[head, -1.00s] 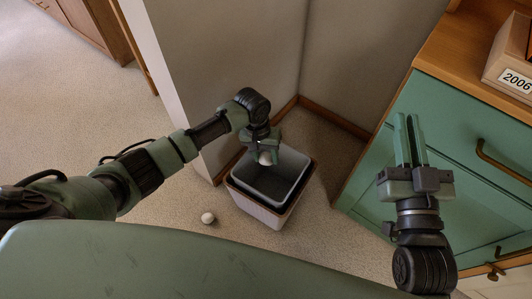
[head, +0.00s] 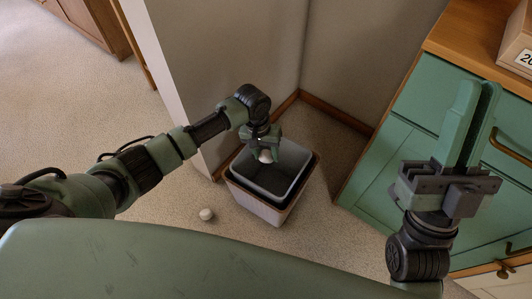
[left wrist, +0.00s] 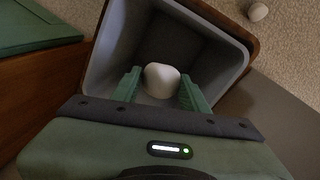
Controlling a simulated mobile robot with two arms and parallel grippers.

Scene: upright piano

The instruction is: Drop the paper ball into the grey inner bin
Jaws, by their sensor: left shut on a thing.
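The paper ball (head: 266,155) is white and sits between the fingers of my left gripper (head: 264,150), which is shut on it. In the left wrist view the ball (left wrist: 161,79) shows between the two green fingers, with the grey inner bin (left wrist: 219,58) behind and below it. In the head view the ball is over the opening of the grey inner bin (head: 290,162), towards its back left side. The inner bin stands inside a wooden-rimmed outer bin (head: 255,204). My right gripper (head: 474,118) is at the right; its fingers are close together, and any gap is unclear.
A second white ball (head: 206,214) lies on the carpet left of the bins. Walls (head: 225,60) meet in a corner behind the bins. A green cabinet (head: 400,130) stands at the right. The carpet at the left is clear.

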